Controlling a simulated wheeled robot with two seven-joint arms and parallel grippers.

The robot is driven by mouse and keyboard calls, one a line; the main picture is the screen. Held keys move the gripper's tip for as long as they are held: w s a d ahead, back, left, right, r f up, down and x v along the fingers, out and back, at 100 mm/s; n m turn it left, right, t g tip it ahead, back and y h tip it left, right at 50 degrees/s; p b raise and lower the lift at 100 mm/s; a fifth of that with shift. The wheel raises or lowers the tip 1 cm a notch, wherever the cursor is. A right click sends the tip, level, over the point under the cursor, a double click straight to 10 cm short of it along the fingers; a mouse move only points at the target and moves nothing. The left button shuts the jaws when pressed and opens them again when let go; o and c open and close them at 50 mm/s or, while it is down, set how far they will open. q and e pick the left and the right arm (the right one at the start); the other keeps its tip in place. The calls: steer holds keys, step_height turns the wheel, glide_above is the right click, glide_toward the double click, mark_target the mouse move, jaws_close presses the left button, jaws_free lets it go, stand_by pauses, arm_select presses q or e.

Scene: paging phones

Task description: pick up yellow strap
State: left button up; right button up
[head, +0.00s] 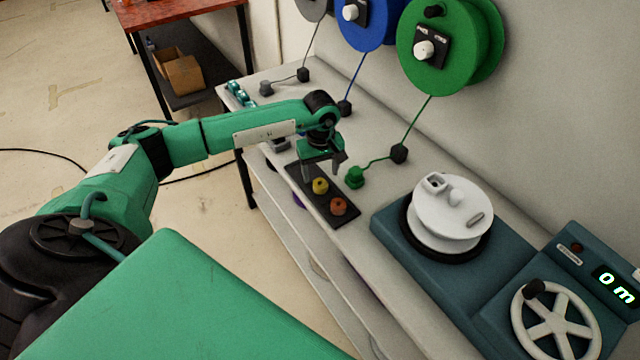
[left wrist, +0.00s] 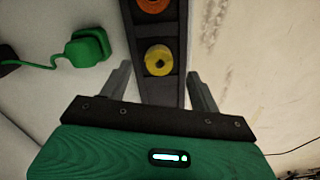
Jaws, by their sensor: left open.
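The yellow strap (head: 320,185) is a small rolled ring in a dark tray (head: 346,223) on the bench. An orange strap (head: 338,206) sits beside it in the tray, nearer to me. My left gripper (head: 322,170) hangs over the tray, pointing down, close to the yellow strap. In the left wrist view the yellow strap (left wrist: 159,60) lies ahead of the gap between the two open fingers (left wrist: 160,82), apart from them. The orange strap (left wrist: 152,4) is cut by the top edge there. My right gripper is not in view.
A green plug (head: 355,177) on a cable lies just right of the tray. A white reel on a teal base (head: 390,226) and a handwheel unit (head: 556,322) stand nearer on the bench. Coloured spools (head: 440,45) hang on the wall.

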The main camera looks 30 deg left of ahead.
mark_target(320, 184)
arm_select(q)
step_height(320, 184, down, 4)
steer(key=shift+f+p, duration=0.2)
steer(key=shift+p, duration=0.4)
steer(key=c, duration=1.1)
